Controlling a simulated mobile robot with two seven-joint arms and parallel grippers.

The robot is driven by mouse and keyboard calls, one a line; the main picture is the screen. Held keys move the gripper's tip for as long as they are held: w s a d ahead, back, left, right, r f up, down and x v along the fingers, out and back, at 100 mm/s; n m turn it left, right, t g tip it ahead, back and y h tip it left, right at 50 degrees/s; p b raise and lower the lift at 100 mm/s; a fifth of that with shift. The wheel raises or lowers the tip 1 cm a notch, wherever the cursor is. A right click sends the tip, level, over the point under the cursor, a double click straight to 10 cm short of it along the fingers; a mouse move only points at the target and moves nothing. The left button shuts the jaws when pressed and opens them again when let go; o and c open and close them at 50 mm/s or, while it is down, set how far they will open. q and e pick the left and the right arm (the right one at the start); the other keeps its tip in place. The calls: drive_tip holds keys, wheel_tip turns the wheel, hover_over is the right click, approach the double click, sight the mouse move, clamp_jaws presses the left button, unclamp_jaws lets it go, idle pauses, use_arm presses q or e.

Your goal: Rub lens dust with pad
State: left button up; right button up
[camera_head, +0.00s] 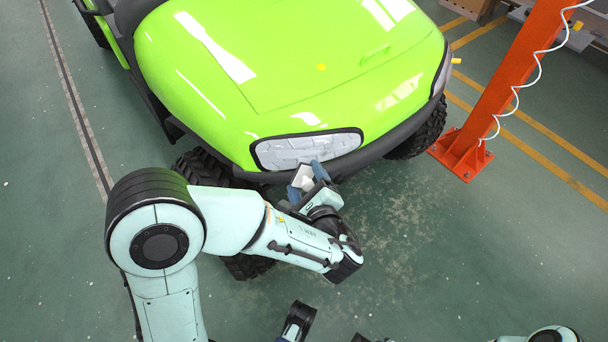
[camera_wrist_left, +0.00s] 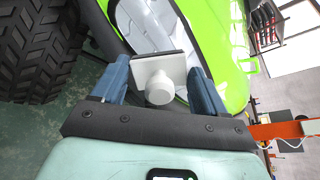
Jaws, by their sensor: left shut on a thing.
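The front lamp lens (camera_head: 300,150) of the green cart is a pale, greyish panel with a dark rim; it also shows in the left wrist view (camera_wrist_left: 146,24). Its surface looks patchy, but I cannot single out the dust. My left gripper (camera_head: 308,180) is just below the lens, its blue fingers shut on the pad. The pad (camera_wrist_left: 160,72) is a light plate with a dark far edge and a round white knob toward me. It is in front of the lens; I cannot tell whether it touches.
The green cart (camera_head: 290,60) fills the upper middle, with a black bumper and a front tyre (camera_head: 420,130) at right. An orange post (camera_head: 500,90) with a coiled white cable stands at the right. The green floor between is open, with pale specks.

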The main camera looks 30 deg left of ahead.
sight(309, 188)
use_arm(q)
drive_tip(key=shift+p+v, duration=0.3)
drive_tip(key=shift+v, duration=1.25)
use_arm(e)
drive_tip(key=shift+r, duration=0.3)
